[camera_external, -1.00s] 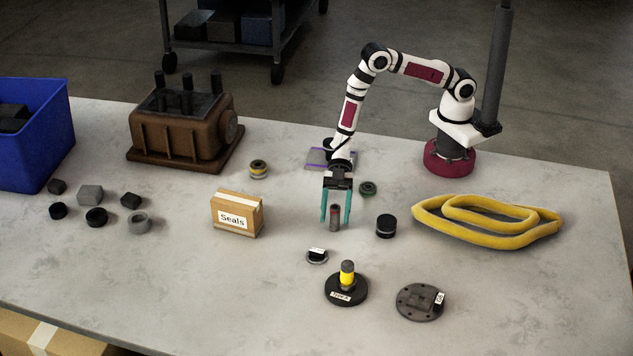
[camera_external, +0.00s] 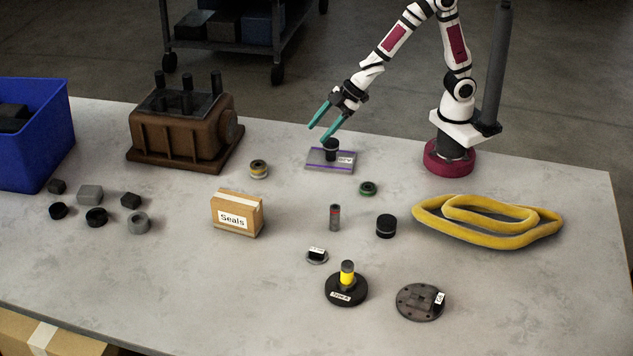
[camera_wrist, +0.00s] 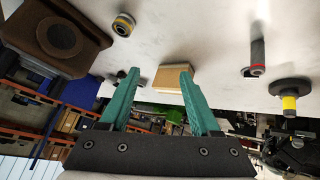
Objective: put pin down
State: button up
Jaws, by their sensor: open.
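The pin (camera_external: 335,217) is a small dark grey cylinder with a red band. It stands upright on the table, right of the Seals box, with nothing holding it. It also shows in the wrist view (camera_wrist: 257,56) at the upper right. My gripper (camera_external: 317,133) is open and empty, with teal fingers. It is raised and tilted to the left, near the grey plate with the black knob and well behind the pin. In the wrist view my gripper (camera_wrist: 158,92) has nothing between its fingers.
The Seals box (camera_external: 237,214) stands left of the pin, a black cylinder (camera_external: 386,226) right of it. The grey plate (camera_external: 321,163) lies behind. A brown engine block (camera_external: 183,133), blue bin (camera_external: 32,140) and yellow belts (camera_external: 488,235) flank the area. Bare table surrounds the pin.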

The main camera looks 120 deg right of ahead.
jog(key=s+a+r+m+g+y, duration=0.1)
jog(key=s+a+m+g, duration=0.1)
jog(key=s+a, duration=0.3)
jog(key=s+a+r+m+g+y, duration=0.1)
jog(key=s+a, duration=0.4)
jog(key=s, duration=0.9)
jog(key=s+a+r+m+g+y, duration=0.1)
jog(key=s+a+m+g, duration=0.3)
jog(key=s, duration=0.5)
jog(key=shift+s+a+r+g+y, duration=0.15)
jog(key=shift+a+r+g+y, duration=0.15)
jog(key=shift+a+r+g, duration=0.35)
jog(key=shift+d+r, duration=0.1)
